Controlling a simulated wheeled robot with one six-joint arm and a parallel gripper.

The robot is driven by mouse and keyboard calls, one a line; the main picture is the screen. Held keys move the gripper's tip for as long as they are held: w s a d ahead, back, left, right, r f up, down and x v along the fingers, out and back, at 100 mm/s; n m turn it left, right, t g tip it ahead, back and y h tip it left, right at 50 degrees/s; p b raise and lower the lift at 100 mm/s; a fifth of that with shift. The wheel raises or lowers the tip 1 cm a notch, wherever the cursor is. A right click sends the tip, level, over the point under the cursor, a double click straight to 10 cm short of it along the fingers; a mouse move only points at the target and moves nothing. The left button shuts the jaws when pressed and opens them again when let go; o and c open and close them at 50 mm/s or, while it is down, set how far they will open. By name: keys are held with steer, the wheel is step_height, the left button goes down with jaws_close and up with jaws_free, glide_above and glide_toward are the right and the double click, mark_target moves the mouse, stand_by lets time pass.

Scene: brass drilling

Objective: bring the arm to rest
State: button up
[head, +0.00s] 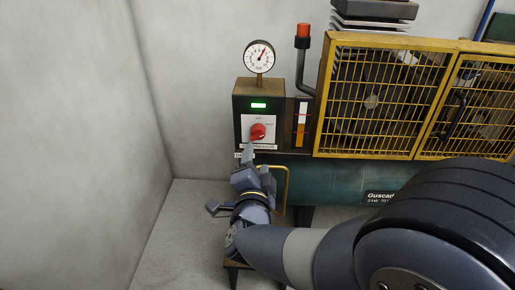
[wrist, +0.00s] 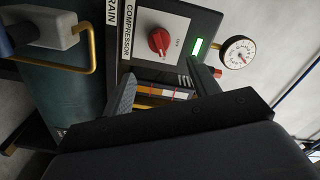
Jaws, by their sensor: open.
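My gripper (head: 258,166) is in front of and just below the black control box (head: 244,112) in the head view. Its two fingers stand apart with nothing between them, which the wrist view also shows (wrist: 164,88). The red rotary knob (head: 258,132) on the box's white plate is just above the fingertips. In the wrist view the knob (wrist: 158,41) lies beyond the fingers, and I see no contact. My arm reaches in from the lower right of the head view, bent.
A pressure gauge (head: 259,56) tops the box, whose green display (head: 258,105) is lit. A green tank (head: 345,185) and a bent yellow handle (head: 286,180) are below. Floor at left (head: 180,235) is clear.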

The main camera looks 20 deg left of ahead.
mark_target(259, 137)
steer(key=shift+s+d, duration=0.1)
steer(key=shift+s, duration=0.2)
steer(key=b+x, duration=0.3)
steer(key=x, duration=0.7)
steer(key=shift+w+f, duration=0.1)
steer(key=shift+w, duration=0.45)
steer(key=shift+s, duration=0.1)
steer(key=shift+s, duration=0.1)
